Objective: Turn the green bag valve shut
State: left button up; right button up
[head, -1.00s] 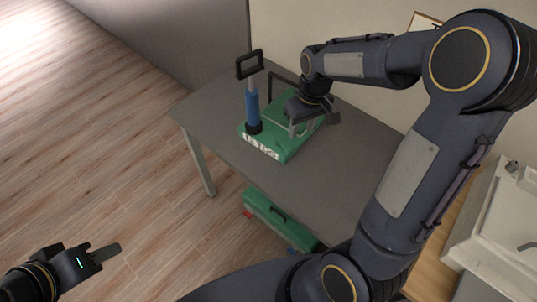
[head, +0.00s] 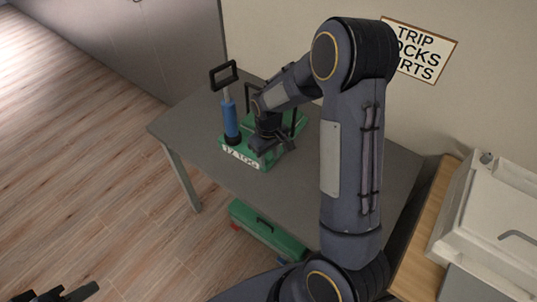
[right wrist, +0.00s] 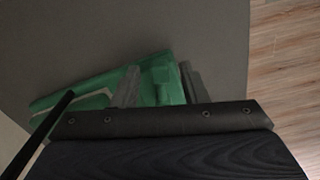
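A flat green bag (head: 240,150) lies on the grey table, with a white lettered strip along its front edge. A blue pump (head: 231,118) with a black handle stands upright at its left side. My right gripper (head: 274,145) is over the bag. In the right wrist view the two fingers (right wrist: 160,92) are apart, and a raised green part (right wrist: 163,78) of the bag shows between them. I cannot tell whether they touch it, or whether it is the valve. My left gripper (head: 62,294) is at the bottom left edge, mostly cut off.
The grey table (head: 330,170) is clear to the right of the bag. A green case (head: 262,228) is on the floor under the table's front edge. A white unit (head: 490,225) stands at the right. A sign (head: 420,50) hangs on the wall behind.

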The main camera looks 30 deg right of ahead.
grip_shut()
